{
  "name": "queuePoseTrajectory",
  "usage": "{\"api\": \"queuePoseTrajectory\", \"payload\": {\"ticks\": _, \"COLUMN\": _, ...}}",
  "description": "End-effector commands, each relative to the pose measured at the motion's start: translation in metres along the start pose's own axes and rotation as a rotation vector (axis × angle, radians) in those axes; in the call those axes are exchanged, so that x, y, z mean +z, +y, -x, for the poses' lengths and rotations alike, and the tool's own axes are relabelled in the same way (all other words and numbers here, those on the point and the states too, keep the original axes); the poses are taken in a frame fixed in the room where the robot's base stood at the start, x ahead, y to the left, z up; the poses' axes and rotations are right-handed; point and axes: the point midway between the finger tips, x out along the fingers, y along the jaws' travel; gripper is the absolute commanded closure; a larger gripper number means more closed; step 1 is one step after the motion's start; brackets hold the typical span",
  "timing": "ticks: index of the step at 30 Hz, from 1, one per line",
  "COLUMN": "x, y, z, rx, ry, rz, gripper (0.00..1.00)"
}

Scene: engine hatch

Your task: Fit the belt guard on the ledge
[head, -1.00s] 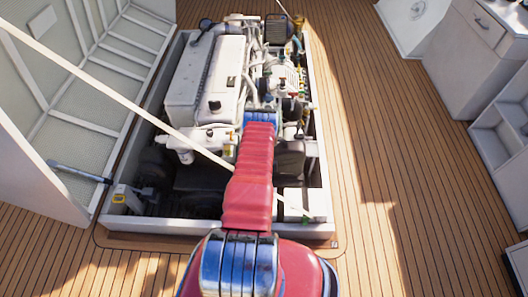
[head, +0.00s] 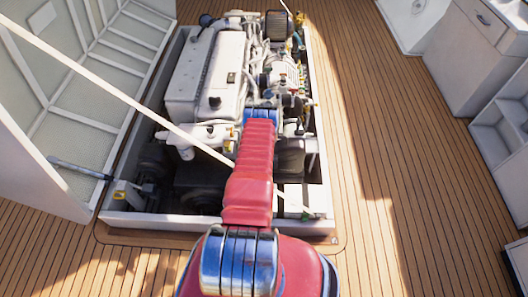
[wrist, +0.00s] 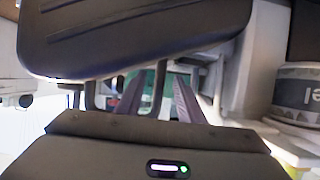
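No part in view can be surely named as the belt guard or the ledge. In the wrist view, a large dark grey panel (wrist: 135,35) with rounded corners and grooves fills the top, close above my fingers. I cannot tell whether it is the guard or an engine part. My gripper (wrist: 158,95) shows two dark fingers standing apart, with a greenish patch beyond and between them. I see nothing clearly held. In the head view my red arm reaches over the engine (head: 207,75), and my gripper is hidden beyond the arm.
The white-framed hatch opening (head: 160,222) surrounds the engine. A raised lid (head: 85,90) stands left. A pale slanting bar (head: 120,90) crosses the opening. A dark box (head: 290,155) sits right of my arm. A labelled grey cylinder (wrist: 302,95) is at the wrist view's right.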

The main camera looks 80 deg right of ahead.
Motion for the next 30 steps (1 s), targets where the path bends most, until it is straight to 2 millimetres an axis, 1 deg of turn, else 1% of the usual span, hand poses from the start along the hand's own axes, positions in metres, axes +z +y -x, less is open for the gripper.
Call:
{"api": "queuePoseTrajectory", "payload": {"ticks": 5, "x": 0.000, "y": 0.000, "z": 0.008, "rx": 0.000, "ry": 0.000, "rz": 0.000, "gripper": 0.65}}
{"api": "queuePoseTrajectory", "payload": {"ticks": 11, "x": -0.001, "y": 0.000, "z": 0.029, "rx": 0.000, "ry": 0.001, "rz": 0.001, "gripper": 0.65}}
{"api": "queuePoseTrajectory", "payload": {"ticks": 30, "x": -0.001, "y": 0.000, "z": 0.119, "rx": 0.000, "ry": 0.003, "rz": 0.001, "gripper": 0.65}}
